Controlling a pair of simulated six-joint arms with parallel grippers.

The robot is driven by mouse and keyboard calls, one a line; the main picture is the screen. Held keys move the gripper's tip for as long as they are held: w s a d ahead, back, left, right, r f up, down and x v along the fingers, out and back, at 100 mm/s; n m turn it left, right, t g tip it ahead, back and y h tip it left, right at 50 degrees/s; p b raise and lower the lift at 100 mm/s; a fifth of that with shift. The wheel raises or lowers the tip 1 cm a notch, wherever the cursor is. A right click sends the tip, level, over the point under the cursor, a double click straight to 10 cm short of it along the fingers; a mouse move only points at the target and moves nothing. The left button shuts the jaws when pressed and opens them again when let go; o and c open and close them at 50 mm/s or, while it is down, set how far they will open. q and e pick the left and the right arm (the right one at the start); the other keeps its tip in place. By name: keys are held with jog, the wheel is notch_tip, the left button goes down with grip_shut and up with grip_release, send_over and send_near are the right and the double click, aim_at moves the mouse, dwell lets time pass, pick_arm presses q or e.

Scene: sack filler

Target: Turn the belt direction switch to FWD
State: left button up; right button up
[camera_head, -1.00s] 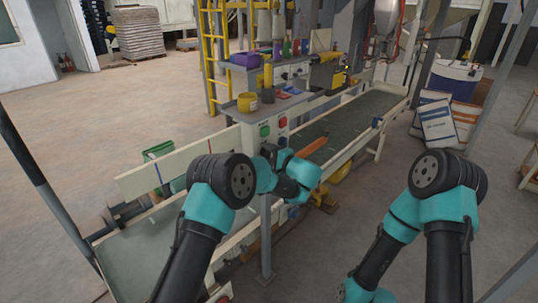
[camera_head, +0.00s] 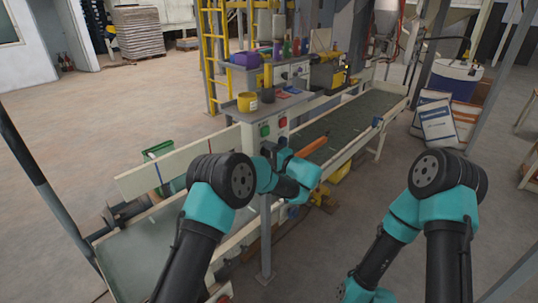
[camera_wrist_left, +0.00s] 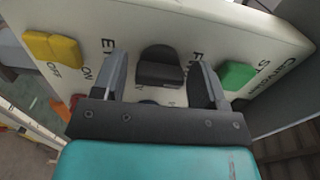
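The belt direction switch is a black knob (camera_wrist_left: 161,68) on a pale control panel (camera_wrist_left: 220,22) in the left wrist view. Lettering shows on both sides of it, partly covered by my fingers. My left gripper (camera_wrist_left: 160,85) is open, with one finger on each side of the knob. I see a gap on both sides, so the fingers do not appear to grip it. In the head view my left gripper (camera_head: 270,152) is at the control box, and the knob is hidden there. My right gripper is out of the head view; only my right arm shows.
A green button (camera_wrist_left: 236,75) sits right of the knob and a yellow switch (camera_wrist_left: 52,49) marked ON and OFF sits left. The conveyor belt (camera_head: 345,122) runs behind the box. A yellow mug (camera_head: 247,102) stands on the shelf above.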

pick_arm(q)
jog(key=shift+o, duration=0.6)
jog(key=v, duration=1.7)
jog(key=shift+d, duration=0.15)
jog(key=shift+s, duration=0.15)
